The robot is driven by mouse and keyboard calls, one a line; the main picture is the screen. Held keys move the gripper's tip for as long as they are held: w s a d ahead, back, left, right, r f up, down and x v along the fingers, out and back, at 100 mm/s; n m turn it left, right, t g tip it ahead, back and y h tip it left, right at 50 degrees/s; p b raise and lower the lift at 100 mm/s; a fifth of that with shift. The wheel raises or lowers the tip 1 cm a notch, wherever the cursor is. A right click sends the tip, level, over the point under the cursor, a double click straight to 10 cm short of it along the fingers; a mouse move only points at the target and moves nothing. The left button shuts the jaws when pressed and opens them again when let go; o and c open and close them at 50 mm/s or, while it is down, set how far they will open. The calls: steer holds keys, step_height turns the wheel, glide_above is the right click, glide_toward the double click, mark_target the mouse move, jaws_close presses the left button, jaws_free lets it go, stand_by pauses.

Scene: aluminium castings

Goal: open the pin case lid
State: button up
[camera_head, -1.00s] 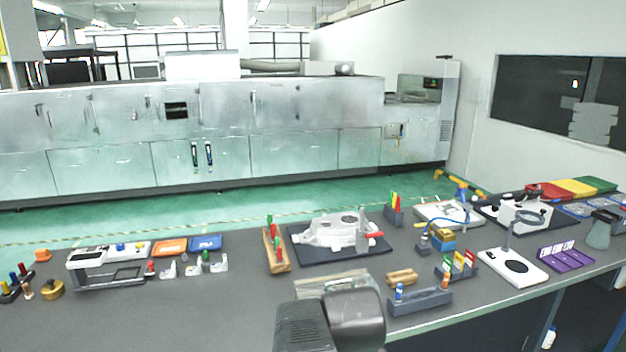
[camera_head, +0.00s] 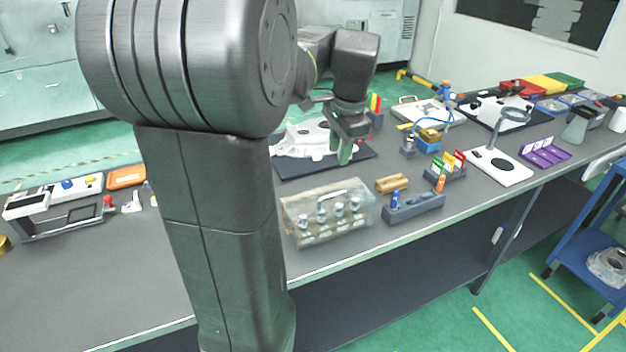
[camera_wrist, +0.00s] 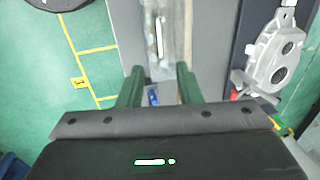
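The pin case (camera_head: 328,226) is a clear box with several metal pins showing through it, near the table's front edge in the head view. Its clear lid (camera_head: 322,196) looks shut, with a pale handle strip on it. My gripper (camera_head: 345,155) is above the table, behind the case and in front of the grey casting. In the wrist view my gripper (camera_wrist: 158,86) has its two green fingers well apart with nothing between them. The case (camera_wrist: 177,25) shows beyond the fingertips there, partly cut off by the frame's top.
The grey casting (camera_head: 305,138) lies on a dark mat behind the case. A wooden block (camera_head: 391,183) and a grey holder (camera_head: 414,207) with blue and orange pieces stand close to the case's right. The bare table left of the case is partly hidden by my arm.

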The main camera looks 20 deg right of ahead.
glide_above(328, 207)
steer(key=f, duration=1.3)
steer(key=shift+s+d, duration=0.15)
steer(key=shift+d, duration=0.2)
jaws_close()
